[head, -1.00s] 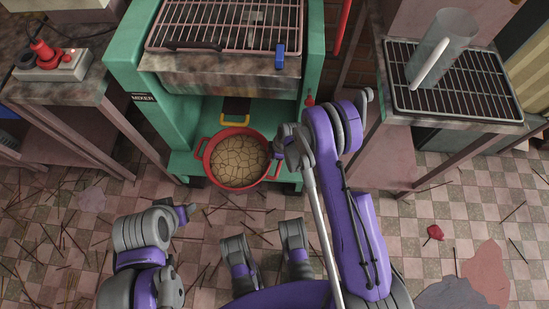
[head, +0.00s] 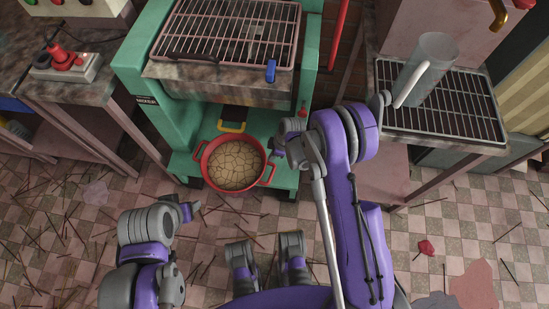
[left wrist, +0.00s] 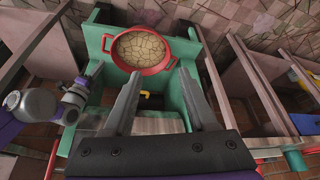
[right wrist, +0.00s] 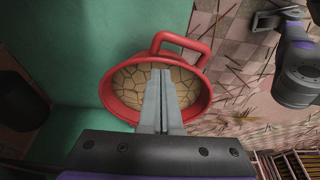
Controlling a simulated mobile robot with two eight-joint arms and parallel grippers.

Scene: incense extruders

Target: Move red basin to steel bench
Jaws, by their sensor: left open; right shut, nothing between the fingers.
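The red basin (head: 205,168) holds a tan, cracked-looking filling and sits on the low green shelf of the mixer (head: 135,65). It also shows in the left wrist view (left wrist: 150,70) and the right wrist view (right wrist: 110,103). My right gripper (head: 279,152) is at the basin's right side. In the right wrist view its shut, empty fingers (right wrist: 164,75) overlap the basin's filling, near a red loop handle (right wrist: 182,42); contact cannot be told. My left gripper (head: 195,207) is open and empty, short of the mixer; its spread fingers show in the left wrist view (left wrist: 160,100).
Another bench (head: 95,88) with a red switch (head: 62,62) stands at left. The mixer's upper grate (head: 225,30) overhangs the basin. Thin sticks litter the tiled floor.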

